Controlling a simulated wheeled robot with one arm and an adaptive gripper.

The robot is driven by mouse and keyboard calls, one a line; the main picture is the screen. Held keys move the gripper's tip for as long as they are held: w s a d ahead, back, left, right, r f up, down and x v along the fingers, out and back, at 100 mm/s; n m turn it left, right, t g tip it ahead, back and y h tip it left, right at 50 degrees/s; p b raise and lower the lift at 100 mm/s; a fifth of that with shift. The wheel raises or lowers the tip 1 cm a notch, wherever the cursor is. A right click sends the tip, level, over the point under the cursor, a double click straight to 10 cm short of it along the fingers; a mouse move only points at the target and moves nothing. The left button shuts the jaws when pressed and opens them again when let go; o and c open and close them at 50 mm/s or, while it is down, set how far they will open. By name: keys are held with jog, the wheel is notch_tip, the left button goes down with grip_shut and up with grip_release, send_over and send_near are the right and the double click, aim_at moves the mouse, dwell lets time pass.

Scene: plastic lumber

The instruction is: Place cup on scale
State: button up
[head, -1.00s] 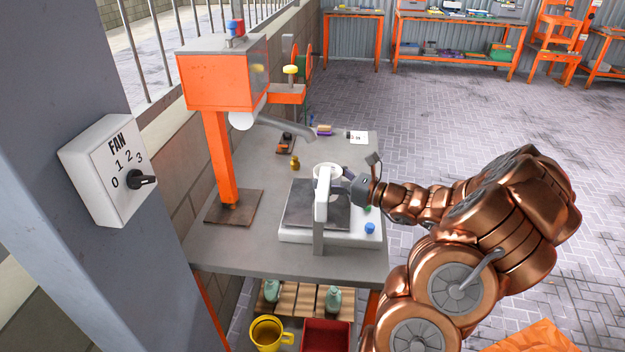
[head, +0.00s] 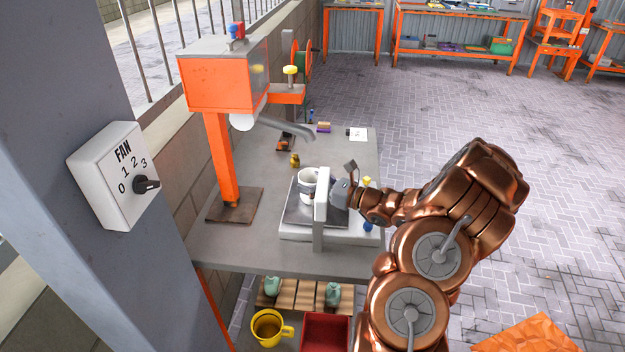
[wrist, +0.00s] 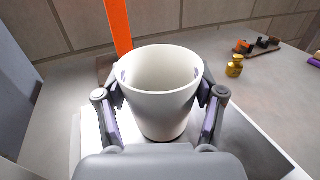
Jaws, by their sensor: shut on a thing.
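A white cup (head: 308,182) is over the scale (head: 292,235), which has a dark metal plate, a white base and a white upright display in front. The cup fills the middle of the wrist view (wrist: 161,95), upright and empty inside. My gripper (wrist: 163,92) is shut on the cup, with one finger on each side of it. In the head view my gripper (head: 326,188) is partly hidden behind the scale's display. The cup's bottom is hidden, so I cannot tell whether it touches the plate.
An orange machine (head: 228,85) with a grey spout stands on the left of the grey table (head: 240,254). A small brass weight (head: 295,160) sits behind the scale. A yellow mug (head: 268,328) and a red bin (head: 325,335) are below the table.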

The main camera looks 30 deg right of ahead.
jog(key=shift+f, duration=0.15)
jog(key=o, duration=0.8)
jog(key=shift+s+d, duration=0.1)
jog(key=shift+s, duration=0.05)
jog(key=b+v, duration=0.2)
jog(key=v, duration=0.9)
jog(key=shift+s+d+b, duration=0.15)
jog(key=shift+s+b, duration=0.15)
